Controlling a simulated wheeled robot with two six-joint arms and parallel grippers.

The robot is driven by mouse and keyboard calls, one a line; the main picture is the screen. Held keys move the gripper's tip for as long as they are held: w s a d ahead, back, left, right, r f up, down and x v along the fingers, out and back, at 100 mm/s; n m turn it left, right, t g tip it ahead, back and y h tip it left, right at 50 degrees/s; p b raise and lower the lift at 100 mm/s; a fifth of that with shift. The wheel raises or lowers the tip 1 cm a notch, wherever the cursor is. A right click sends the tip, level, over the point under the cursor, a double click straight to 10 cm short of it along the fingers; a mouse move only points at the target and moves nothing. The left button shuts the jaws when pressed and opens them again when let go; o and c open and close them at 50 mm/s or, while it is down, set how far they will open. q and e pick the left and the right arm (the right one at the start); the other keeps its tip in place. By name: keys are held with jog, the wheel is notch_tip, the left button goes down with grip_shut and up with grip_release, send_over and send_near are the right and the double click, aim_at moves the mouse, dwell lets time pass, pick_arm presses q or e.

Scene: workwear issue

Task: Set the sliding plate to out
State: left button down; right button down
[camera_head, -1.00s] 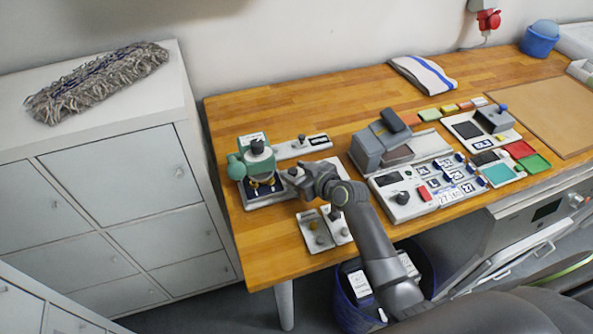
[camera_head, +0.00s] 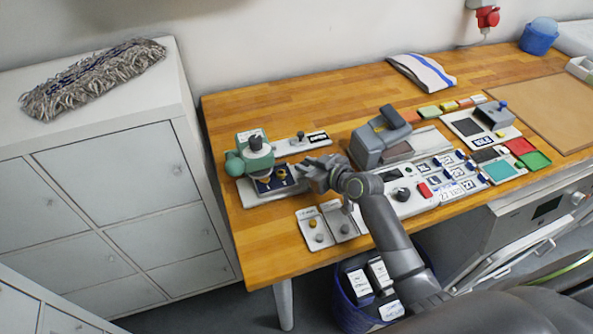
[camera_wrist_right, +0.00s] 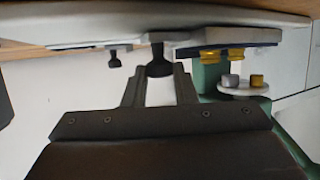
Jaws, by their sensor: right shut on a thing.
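The green press (camera_head: 250,160) with a dark top knob stands on a light base at the left of the wooden table. Its sliding plate (camera_head: 282,184), dark blue with gold-coloured pieces, lies low at the press and juts to the right of its head. My right gripper (camera_head: 303,168) is at the plate's right end. In the right wrist view, which looks upside down, the right gripper (camera_wrist_right: 158,72) is shut on a black knob (camera_wrist_right: 158,62) beside the plate (camera_wrist_right: 228,37). The gripper partly hides the plate's right end in the head view. My left gripper is not in view.
A small plate with a black knob (camera_head: 301,136) lies behind the press. Panels with yellow and grey knobs (camera_head: 314,232) lie in front, close under my right arm. A grey device (camera_head: 372,150) stands to the right. A blue bin (camera_head: 345,308) is below the table edge.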

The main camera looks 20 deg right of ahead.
jog(key=d+b, duration=0.1)
jog(key=d, duration=0.3)
jog(key=shift+d+f+b, duration=0.2)
jog(key=shift+d+b, duration=0.15)
jog(key=shift+d+r, duration=0.15)
jog(key=shift+d, duration=0.25)
jog(key=c, duration=1.2)
grip_release()
jog(key=shift+b+v, duration=0.95)
jog(key=shift+v, duration=7.7)
jog(key=shift+o, duration=0.2)
jog(key=shift+d, duration=0.1)
